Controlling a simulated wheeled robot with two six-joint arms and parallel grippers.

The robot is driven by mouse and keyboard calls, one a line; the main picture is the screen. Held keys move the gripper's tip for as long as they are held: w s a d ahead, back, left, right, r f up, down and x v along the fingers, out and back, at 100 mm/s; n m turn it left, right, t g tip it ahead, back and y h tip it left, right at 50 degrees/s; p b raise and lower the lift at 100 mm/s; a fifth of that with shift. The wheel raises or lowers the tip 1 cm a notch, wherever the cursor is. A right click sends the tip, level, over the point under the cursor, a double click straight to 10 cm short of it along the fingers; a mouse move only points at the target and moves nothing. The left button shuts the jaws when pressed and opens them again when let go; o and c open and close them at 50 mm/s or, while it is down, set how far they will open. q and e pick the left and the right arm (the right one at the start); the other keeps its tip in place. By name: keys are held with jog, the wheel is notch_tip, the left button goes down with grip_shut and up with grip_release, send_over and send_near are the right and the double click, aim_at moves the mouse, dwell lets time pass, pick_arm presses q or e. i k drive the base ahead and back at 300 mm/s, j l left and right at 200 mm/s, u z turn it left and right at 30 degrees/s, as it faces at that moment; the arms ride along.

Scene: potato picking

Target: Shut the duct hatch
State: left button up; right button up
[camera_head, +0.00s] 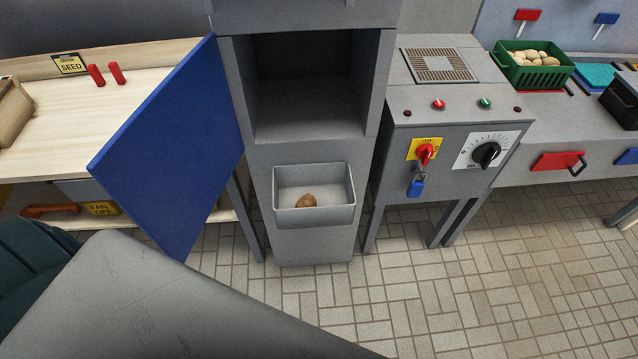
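The duct hatch (178,150) is a flat blue door. It stands wide open, swung out to the left of the grey duct (316,210), with its right edge along the duct's left side. The duct's square opening (305,90) is uncovered and looks empty and dark inside. No handle or latch shows on the visible face of the hatch. A grey arm link of mine covers the lower left, in front of the hatch's lower corner. Neither of my grippers is in view.
A grey tray (315,215) holding one potato (306,201) juts from the duct front. A control box (450,150) with a red switch and black dial stands to the right. A wooden bench (60,130) lies behind the hatch. Tiled floor (480,290) is clear at lower right.

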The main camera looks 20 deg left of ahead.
aim_at(169, 165)
jog(key=k+j, duration=0.15)
jog(key=j, duration=0.2)
jog(key=k+j, duration=0.1)
jog(key=j, duration=0.3)
jog(key=k+j, duration=0.15)
jog(key=j, duration=0.2)
jog(key=k+j, duration=0.15)
jog(key=j, duration=0.2)
jog(key=k+j, duration=0.15)
jog(key=j, duration=0.25)
jog(key=k+j, duration=0.1)
jog(key=j, duration=0.25)
jog(key=z, duration=0.05)
